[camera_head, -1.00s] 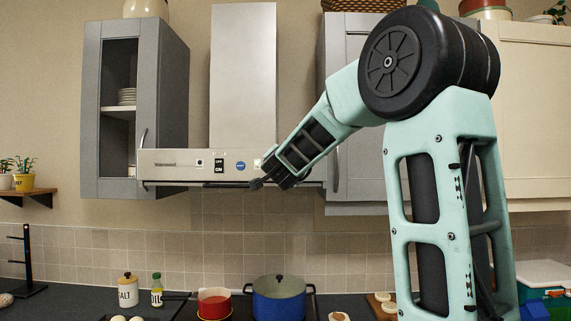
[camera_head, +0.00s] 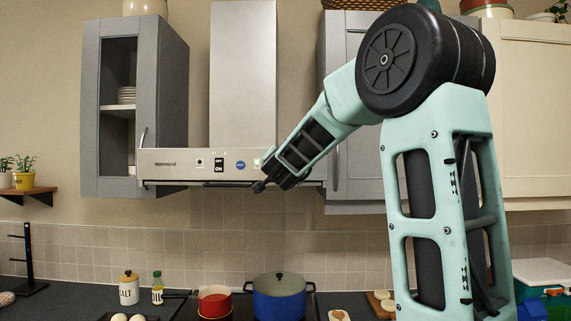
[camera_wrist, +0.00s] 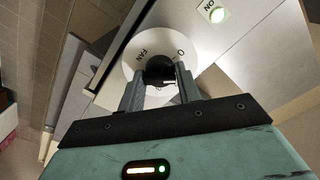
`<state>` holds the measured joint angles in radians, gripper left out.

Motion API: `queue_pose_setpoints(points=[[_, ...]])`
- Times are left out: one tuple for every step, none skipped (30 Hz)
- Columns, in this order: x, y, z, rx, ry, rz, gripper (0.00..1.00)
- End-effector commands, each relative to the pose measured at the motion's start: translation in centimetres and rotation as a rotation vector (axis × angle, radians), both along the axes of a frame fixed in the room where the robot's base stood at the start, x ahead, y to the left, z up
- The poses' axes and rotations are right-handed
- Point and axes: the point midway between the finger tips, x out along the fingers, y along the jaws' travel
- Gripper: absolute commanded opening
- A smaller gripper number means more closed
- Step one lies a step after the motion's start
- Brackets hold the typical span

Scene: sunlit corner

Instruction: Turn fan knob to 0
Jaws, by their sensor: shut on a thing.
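The fan knob (camera_wrist: 160,65) is a dark grip in the middle of a round white dial (camera_wrist: 135,52) in the wrist view. In the head view my gripper (camera_head: 262,186) is at the right part of the range hood's front panel (camera_head: 180,163). The knob is hidden behind my gripper there. The fingers partly cover the dial's lower part and its other marks.
The hood's ON/OFF switch (camera_head: 219,165) and a blue button (camera_head: 241,166) sit left of my gripper. Grey cabinets flank the hood. A blue pot (camera_head: 279,302) and a red pan (camera_head: 214,301) stand below.

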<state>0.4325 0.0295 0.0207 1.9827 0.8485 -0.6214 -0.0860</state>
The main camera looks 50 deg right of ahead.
Motion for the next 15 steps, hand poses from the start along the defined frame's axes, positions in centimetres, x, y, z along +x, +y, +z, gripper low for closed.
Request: queue_pose_setpoints(points=[[0.03,0.04,0.16,-0.021,0.028,0.0,0.11],[0.02,0.03,0.17,-0.035,0.045,0.0,0.11],[0.0,0.02,0.18,-0.056,0.07,0.0,0.11],[0.0,0.03,0.19,-0.073,0.089,0.0,0.11],[0.02,0.04,0.19,-0.089,0.109,0.001,0.11],[0.03,0.07,0.21,-0.112,0.136,0.001,0.11],[0.02,0.06,0.22,-0.129,0.156,0.001,0.11],[0.01,0.04,0.23,-0.146,0.175,0.001,0.11],[0.0,0.02,0.23,-0.169,0.201,0.0,0.11],[0.01,0.03,0.22,-0.186,0.221,0.0,0.11],[0.01,0.05,0.22,-0.203,0.241,0.0,0.11],[0.02,0.06,0.19,-0.224,0.267,0.001,0.11],[0.01,0.05,0.17,-0.24,0.286,0.001,0.11],[0.02,0.04,0.16,-0.254,0.302,0.001,0.11],[0.02,0.03,0.15,-0.275,0.327,0.001,0.11]])
